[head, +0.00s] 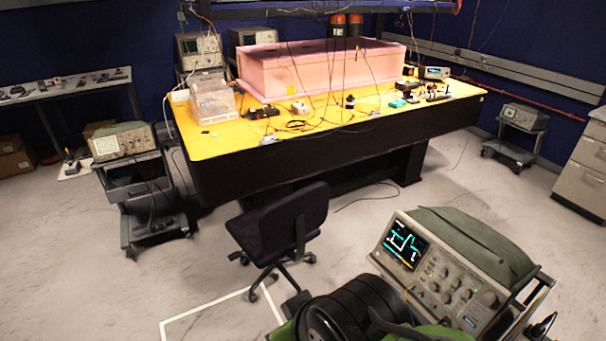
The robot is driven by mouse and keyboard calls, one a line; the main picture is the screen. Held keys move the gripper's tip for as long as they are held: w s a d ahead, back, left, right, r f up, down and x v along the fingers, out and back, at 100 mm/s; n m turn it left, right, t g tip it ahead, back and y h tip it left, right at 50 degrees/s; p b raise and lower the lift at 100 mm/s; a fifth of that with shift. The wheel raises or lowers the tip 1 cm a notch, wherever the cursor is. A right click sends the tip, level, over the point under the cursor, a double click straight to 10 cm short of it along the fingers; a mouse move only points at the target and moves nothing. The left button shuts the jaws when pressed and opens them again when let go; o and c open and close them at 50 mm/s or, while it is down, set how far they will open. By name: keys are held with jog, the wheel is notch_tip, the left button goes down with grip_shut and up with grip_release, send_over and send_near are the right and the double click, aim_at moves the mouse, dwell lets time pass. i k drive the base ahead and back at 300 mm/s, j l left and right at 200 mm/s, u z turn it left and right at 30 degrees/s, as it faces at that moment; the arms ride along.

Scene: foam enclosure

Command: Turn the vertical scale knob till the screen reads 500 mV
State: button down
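An oscilloscope (455,280) with a grey front panel stands at the lower right, tilted in the picture. Its lit screen (404,243) shows bright cyan-white traces and some small coloured text, too small to read. Several knobs (446,284) sit on the panel to the right of the screen. I cannot tell which is the vertical scale knob or how it is turned. Black rounded parts with green, likely my arm, show at the bottom edge, in front of and left of the oscilloscope's lower part. No gripper fingers are visible.
A yellow-topped bench (215,143) bears a pink foam box (290,75), cables and small devices. A black office chair (280,225) stands left of the oscilloscope. Carts with instruments (123,142) stand at the left and far right. Open floor (100,285) lies at lower left.

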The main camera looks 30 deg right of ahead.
aim_at(434, 285)
jog(key=z, duration=2.35)
